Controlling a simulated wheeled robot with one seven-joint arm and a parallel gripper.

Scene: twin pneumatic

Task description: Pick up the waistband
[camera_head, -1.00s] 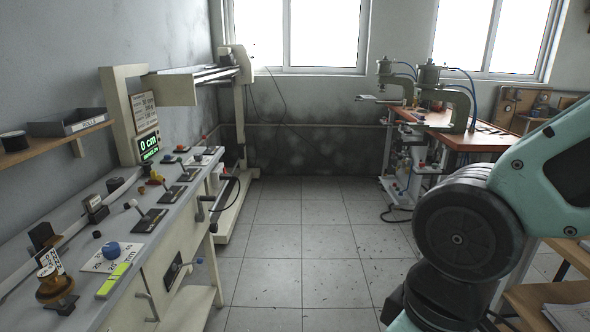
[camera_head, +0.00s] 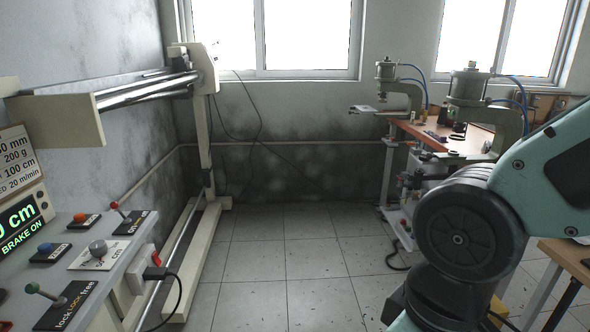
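I cannot make out a waistband in view. My arm fills the right side of the picture, and my gripper is out of frame.
A control console (camera_head: 95,252) with knobs, levers and a lit display (camera_head: 22,222) stands close on the left. A cream frame with rollers (camera_head: 150,85) rises behind it. The tiled floor (camera_head: 290,265) ahead is clear. A wooden table edge (camera_head: 570,255) is at lower right.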

